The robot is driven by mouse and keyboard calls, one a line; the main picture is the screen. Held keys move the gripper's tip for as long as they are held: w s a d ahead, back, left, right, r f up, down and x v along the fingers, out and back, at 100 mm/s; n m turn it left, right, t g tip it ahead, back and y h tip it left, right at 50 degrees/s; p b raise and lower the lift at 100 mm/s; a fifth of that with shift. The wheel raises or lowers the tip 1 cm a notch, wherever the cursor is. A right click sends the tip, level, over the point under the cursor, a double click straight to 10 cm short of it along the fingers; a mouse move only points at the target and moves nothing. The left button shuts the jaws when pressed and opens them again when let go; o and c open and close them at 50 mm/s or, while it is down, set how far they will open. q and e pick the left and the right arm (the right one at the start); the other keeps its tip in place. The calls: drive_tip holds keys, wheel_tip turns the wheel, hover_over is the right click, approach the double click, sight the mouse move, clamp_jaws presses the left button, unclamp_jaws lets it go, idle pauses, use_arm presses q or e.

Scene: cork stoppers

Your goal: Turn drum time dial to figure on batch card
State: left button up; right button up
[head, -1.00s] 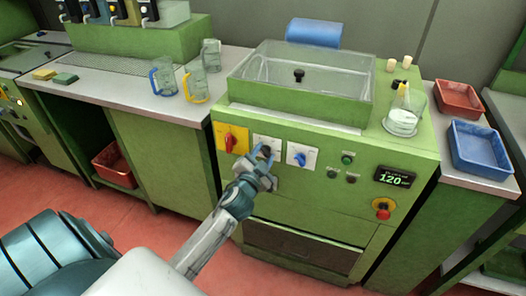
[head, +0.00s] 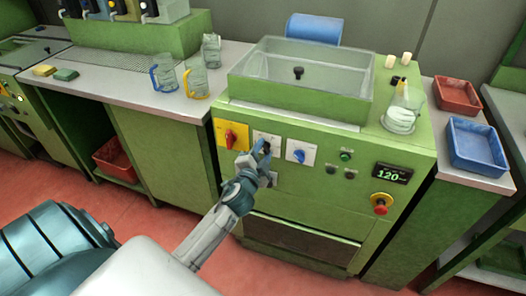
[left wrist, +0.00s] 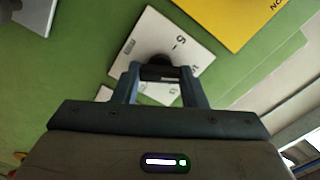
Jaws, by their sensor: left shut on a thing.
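The middle dial is a black knob on a white plate (head: 268,138) on the front of the green machine (head: 320,200). My left gripper (head: 262,150) is at this plate, shut on the black knob. In the left wrist view the gripper (left wrist: 160,80) has its two fingers either side of the dark knob (left wrist: 158,64), in front of the white plate (left wrist: 182,42). A few printed marks show on the plate, but the gripper covers part of it. A display (head: 392,173) on the machine reads 120. I see no batch card that I can make out. My right gripper is not in view.
A red knob on a yellow plate (head: 231,135) is left of my gripper, and a blue knob (head: 299,156) is right of it. A red emergency button (head: 381,203) sits lower right. Glass mugs (head: 194,80) stand on the left counter.

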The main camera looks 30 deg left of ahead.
use_arm(q)
drive_tip(key=o, duration=1)
drive_tip(key=shift+s+f, duration=0.1)
drive_tip(key=shift+s, duration=0.2)
drive_tip(key=b+v, duration=0.2)
drive_tip(key=v, duration=0.8)
drive_tip(key=shift+s, duration=0.15)
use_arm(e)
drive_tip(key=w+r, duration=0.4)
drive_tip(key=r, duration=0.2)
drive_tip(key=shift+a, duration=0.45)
